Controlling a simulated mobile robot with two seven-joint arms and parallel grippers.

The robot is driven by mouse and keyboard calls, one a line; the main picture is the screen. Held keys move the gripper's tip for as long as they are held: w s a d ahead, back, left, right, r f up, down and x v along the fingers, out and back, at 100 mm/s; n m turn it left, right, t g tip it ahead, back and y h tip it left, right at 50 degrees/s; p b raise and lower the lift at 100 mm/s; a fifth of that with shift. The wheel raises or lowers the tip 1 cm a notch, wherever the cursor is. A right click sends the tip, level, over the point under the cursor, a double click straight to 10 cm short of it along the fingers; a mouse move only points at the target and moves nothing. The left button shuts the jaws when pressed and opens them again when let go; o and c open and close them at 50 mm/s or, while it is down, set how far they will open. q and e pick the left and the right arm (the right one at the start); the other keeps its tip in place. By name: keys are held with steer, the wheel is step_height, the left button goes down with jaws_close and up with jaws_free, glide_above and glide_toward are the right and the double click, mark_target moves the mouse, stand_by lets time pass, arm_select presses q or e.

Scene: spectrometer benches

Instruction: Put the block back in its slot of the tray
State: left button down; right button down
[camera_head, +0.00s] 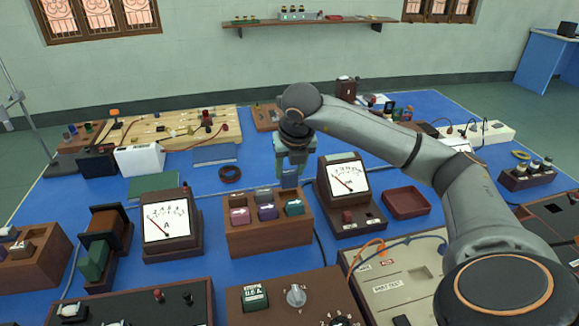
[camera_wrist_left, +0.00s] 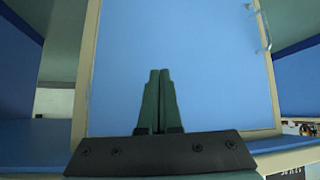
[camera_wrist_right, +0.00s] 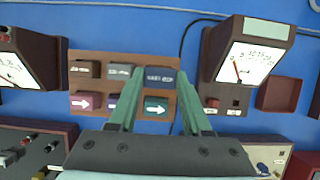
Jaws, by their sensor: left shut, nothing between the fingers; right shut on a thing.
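The brown wooden tray (camera_head: 270,238) stands in the middle of the blue bench and holds several blocks. Its front row has a pink block (camera_head: 240,217), a purple block (camera_head: 267,212) and a teal block (camera_head: 294,208). My right gripper (camera_head: 290,172) is shut on a dark blue block (camera_wrist_right: 160,77), over the back right part of the tray (camera_wrist_right: 90,56). The slot under this block is hidden, and I cannot tell how far above it the block is. My left gripper (camera_wrist_left: 159,72) is shut and empty, away from the tray; the head view does not show it.
A meter (camera_head: 168,222) stands left of the tray and another meter (camera_head: 343,178) stands close on its right. A red-brown dish (camera_head: 406,203) lies further right. Control boxes line the bench front. A blue panel (camera_wrist_left: 210,60) faces my left gripper.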

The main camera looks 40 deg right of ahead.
mark_target(290, 179)
steer(key=shift+f+b, duration=0.35)
steer(key=shift+f, duration=0.35)
steer(key=shift+f+b, duration=0.8)
steer(key=shift+f, duration=0.2)
steer(key=shift+f+b, duration=0.3)
arm_select(q)
steer(key=shift+w+d+f+h, duration=0.15)
steer(key=shift+w+d+f, duration=0.25)
steer(key=shift+d, duration=0.1)
steer(key=shift+w+d+f+h, duration=0.15)
steer(key=shift+w+d+f, duration=0.15)
steer(key=shift+d, duration=0.2)
arm_select(e)
steer(key=shift+f, duration=0.15)
steer(key=shift+c, duration=1.3)
jaws_free()
arm_select(q)
steer(key=shift+a, duration=0.15)
